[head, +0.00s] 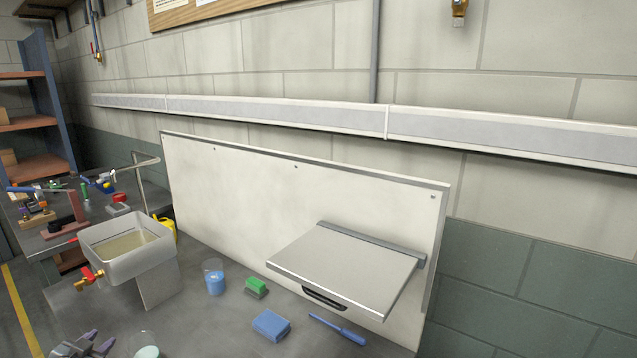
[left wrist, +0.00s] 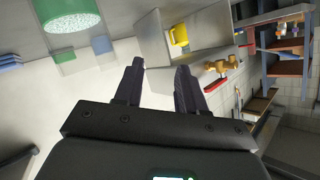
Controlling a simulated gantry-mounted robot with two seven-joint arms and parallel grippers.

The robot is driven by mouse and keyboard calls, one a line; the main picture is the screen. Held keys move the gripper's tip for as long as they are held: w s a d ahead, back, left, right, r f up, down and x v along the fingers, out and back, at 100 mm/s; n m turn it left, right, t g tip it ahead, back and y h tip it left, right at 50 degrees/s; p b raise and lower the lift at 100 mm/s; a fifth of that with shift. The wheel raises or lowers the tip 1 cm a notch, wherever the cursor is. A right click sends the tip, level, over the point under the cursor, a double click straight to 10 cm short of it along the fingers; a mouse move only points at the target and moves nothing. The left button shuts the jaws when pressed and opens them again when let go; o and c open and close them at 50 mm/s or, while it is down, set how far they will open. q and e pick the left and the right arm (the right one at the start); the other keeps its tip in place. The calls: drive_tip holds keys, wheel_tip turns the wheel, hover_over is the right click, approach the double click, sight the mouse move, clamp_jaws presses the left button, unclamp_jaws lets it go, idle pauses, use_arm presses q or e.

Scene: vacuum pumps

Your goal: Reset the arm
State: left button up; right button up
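My left gripper (head: 88,346) is at the bottom left edge of the head view, over the grey bench and only partly in frame. In the left wrist view its two dark fingers (left wrist: 160,68) stand apart with nothing between them. A clear cup with pale green contents (head: 146,348) is just right of it, cut off by the lower edge; a cup with green contents also shows in the left wrist view (left wrist: 70,15). My right gripper is in neither view.
A basin (head: 122,271) with a red-handled brass tap (head: 88,279) stands beyond the gripper. A cup of blue liquid (head: 215,285), green sponge (head: 256,286), blue block (head: 270,325) and blue-handled tool (head: 340,329) lie rightward. A shelf panel (head: 345,265) juts from the white backboard (head: 230,185).

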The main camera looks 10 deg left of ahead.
use_arm(q)
drive_tip(key=s+a+f+n+g+y, duration=0.2)
drive_tip(key=s+a+g+y, duration=0.1)
drive_tip(key=s+a+g, duration=0.4)
drive_tip(key=s+a+f+n+g+y, duration=0.2)
drive_tip(key=s+a+g+y, duration=0.3)
drive_tip(key=s, duration=0.5)
drive_tip(key=s+d+f+m+h, duration=0.1)
drive_tip(key=s+d+f+h, duration=0.1)
drive_tip(key=d+f, duration=0.5)
drive_tip(key=s+d+f+m+t+h, duration=0.1)
drive_tip(key=s+d+f+m+h, duration=0.15)
drive_tip(key=d, duration=0.85)
drive_tip(key=s+d+f+h, duration=0.15)
drive_tip(key=d+f, duration=0.35)
drive_tip(key=d, duration=0.5)
drive_tip(key=s+d+r+t+h, duration=0.1)
drive_tip(key=s+d+r+h, duration=0.15)
drive_tip(key=s+d, duration=0.55)
drive_tip(key=s+d+r+h, duration=0.1)
drive_tip(key=s+d+h, duration=0.3)
drive_tip(key=d, duration=0.9)
wheel_tip(320, 180, up, 42)
drive_tip(key=p, duration=4.1)
drive_tip(key=shift+s+a+y, duration=0.2)
drive_tip(key=shift+s+y, duration=0.05)
drive_tip(key=shift+y, duration=0.2)
drive_tip(key=shift+f, duration=0.15)
